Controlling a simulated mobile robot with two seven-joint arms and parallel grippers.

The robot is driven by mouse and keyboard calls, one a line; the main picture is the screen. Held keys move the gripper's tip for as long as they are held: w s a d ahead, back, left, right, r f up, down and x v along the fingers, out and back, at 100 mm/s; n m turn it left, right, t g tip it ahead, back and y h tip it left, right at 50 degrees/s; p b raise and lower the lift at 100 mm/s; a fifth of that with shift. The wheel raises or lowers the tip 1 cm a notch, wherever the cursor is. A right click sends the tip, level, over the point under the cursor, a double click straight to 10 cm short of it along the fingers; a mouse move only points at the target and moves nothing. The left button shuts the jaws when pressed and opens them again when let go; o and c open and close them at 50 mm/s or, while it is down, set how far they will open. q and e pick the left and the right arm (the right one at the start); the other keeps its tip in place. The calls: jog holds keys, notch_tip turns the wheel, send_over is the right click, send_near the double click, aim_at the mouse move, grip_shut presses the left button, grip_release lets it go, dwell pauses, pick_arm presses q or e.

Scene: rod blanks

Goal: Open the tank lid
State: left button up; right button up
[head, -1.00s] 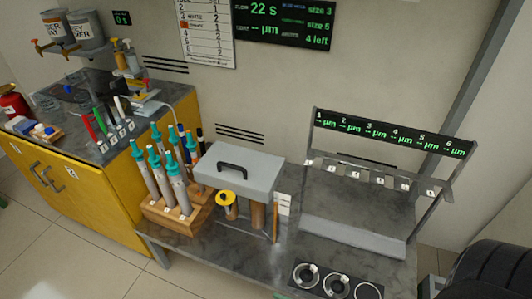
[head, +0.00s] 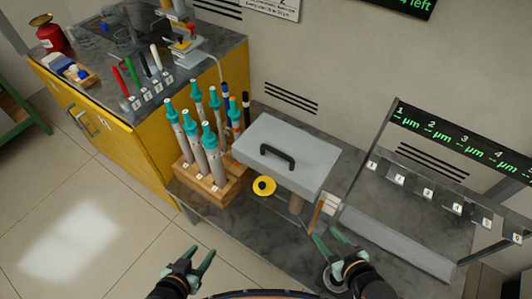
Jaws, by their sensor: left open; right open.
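The tank lid (head: 288,150) is a flat grey slab with a black bar handle (head: 277,156) on top. My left gripper (head: 198,262) is open and empty at the bottom, over the floor in the picture, left of and below the lid. My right gripper (head: 328,243) is open and empty near the front of the bench, below and right of the lid. Neither gripper touches the lid or its handle.
A wooden rack (head: 208,183) of teal-capped tubes stands close left of the lid. A yellow round-topped item (head: 264,186) sits before the lid. A display frame (head: 440,138) stands at right. A yellow cabinet (head: 125,125) is at left; open floor lies in front of it.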

jog(key=w+a+r+n+t+y+b, duration=0.1)
jog(key=w+a+r+n+y+b, duration=0.15)
jog(key=w+n, duration=0.35)
jog(key=n+t+y+b, duration=0.1)
jog(key=n+y+b, duration=0.3)
jog(key=n, duration=0.5)
send_near(283, 157)
jog(key=b, duration=0.1)
jog(key=shift+h, duration=0.35)
jog(key=b+x, duration=0.1)
jog(key=x, duration=1)
jog(key=shift+a+r, duration=0.1)
jog(key=shift+a, duration=0.2)
pick_arm(q)
notch_tip(283, 157, down, 8)
jog(key=d, duration=0.1)
jog(key=shift+w+d+h, duration=0.3)
jog(key=shift+w+d, duration=0.1)
pick_arm(e)
jog(key=shift+w+a, duration=0.35)
jog(key=shift+w, duration=0.1)
jog(key=shift+c, duration=0.4)
grip_shut()
pick_arm(q)
jog(key=shift+f, duration=0.15)
